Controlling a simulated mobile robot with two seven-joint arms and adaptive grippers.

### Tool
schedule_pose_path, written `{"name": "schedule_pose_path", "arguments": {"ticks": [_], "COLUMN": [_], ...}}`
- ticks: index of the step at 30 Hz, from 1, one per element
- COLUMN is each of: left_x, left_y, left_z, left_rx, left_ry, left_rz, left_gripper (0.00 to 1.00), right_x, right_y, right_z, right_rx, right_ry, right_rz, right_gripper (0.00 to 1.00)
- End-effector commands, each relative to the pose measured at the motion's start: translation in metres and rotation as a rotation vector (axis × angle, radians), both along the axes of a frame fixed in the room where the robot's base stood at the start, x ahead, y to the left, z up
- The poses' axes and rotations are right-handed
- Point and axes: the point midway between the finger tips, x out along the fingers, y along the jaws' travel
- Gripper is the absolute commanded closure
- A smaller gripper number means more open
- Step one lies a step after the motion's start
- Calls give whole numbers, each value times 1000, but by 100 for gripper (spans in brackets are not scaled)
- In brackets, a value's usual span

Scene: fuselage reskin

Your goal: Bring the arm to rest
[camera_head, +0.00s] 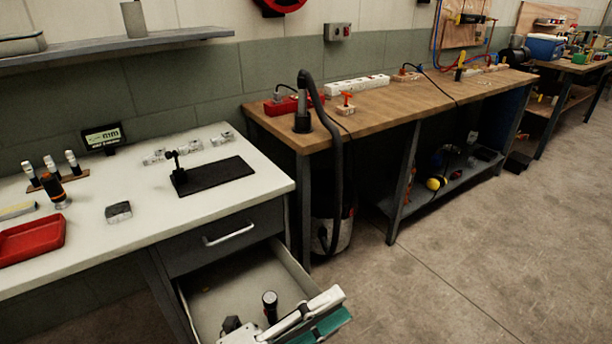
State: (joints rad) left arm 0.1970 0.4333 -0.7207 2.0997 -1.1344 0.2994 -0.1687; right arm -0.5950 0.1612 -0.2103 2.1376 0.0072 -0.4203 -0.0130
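A black cylinder (270,304) like a torch stands upright in the drawer, just right of the gripper. I cannot tell whether they touch. My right gripper is not in view.
The white worktop (150,208) above the drawer holds a red tray (32,240), a grey block (118,212) and a black mat (222,176) with a small stand. A wooden bench (400,98) with a black hose (335,185) stands behind. The floor (450,270) at right is clear.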

Motion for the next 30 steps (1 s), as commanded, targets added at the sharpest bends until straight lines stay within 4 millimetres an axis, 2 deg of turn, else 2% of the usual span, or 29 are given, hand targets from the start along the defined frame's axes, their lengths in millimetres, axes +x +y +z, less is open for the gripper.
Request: {"name": "schedule_pose_path", "arguments": {"ticks": [1,5,8,10,15,17,21,22,23,25,30], "left_x": [9,30,30,22,-22,-41,-96,-86,-79,-73,-74], "left_y": [17,71,115,143,196,211,239,239,238,238,238], "left_z": [-19,-68,-122,-160,-244,-269,-319,-303,-289,-273,-250], "left_rx": [-83,-264,-376,-439,-549,-580,-638,-652,-660,-672,-688], "left_ry": [139,465,713,869,1195,1294,1513,1490,1466,1449,1452], "left_rz": [76,276,429,524,725,787,921,906,893,884,885], "left_gripper": [60,60,60,60,60,60,60,60,60,60,60], "right_x": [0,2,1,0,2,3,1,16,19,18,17], "right_y": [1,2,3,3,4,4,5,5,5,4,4], "right_z": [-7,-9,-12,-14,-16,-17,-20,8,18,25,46], "right_rx": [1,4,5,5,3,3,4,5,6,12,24], "right_ry": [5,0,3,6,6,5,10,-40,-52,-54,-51], "right_rz": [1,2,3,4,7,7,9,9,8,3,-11], "right_gripper": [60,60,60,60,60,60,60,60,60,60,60]}}
